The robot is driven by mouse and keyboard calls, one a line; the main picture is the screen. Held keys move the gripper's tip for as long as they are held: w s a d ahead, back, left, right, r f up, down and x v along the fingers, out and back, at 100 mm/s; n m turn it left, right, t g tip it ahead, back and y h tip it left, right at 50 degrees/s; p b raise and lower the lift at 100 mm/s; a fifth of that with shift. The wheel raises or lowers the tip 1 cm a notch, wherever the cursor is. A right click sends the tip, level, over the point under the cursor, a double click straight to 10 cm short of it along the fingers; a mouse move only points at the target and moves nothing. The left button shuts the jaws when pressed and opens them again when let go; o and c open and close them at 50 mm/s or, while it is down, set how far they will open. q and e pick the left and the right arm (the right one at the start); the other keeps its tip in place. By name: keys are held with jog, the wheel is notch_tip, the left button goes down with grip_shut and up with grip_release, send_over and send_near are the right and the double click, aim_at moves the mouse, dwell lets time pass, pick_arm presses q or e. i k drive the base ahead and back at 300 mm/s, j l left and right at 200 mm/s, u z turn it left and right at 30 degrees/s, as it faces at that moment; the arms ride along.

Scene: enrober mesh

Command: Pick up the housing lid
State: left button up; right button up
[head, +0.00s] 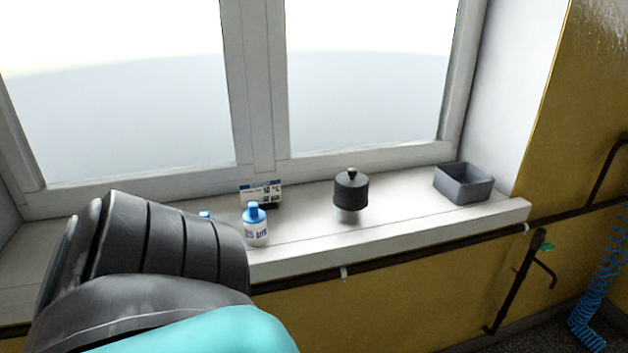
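A dark round lid with ribbed sides and a small knob on top (350,192), which looks like the housing lid, is on the white window sill (395,229) right of the middle. One of my arms, dark grey and teal, fills the lower left and hides part of the sill. Neither of my grippers shows.
Left of the lid, a white bottle with a blue cap (256,228) stands on the sill, with another blue cap (204,215) partly hidden by my arm. A small printed card (262,193) stands behind. A grey open bin (464,184) is at right. A dark pipe (400,258) runs below the sill.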

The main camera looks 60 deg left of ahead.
aim_at(351, 187)
jog(key=u, duration=1.8)
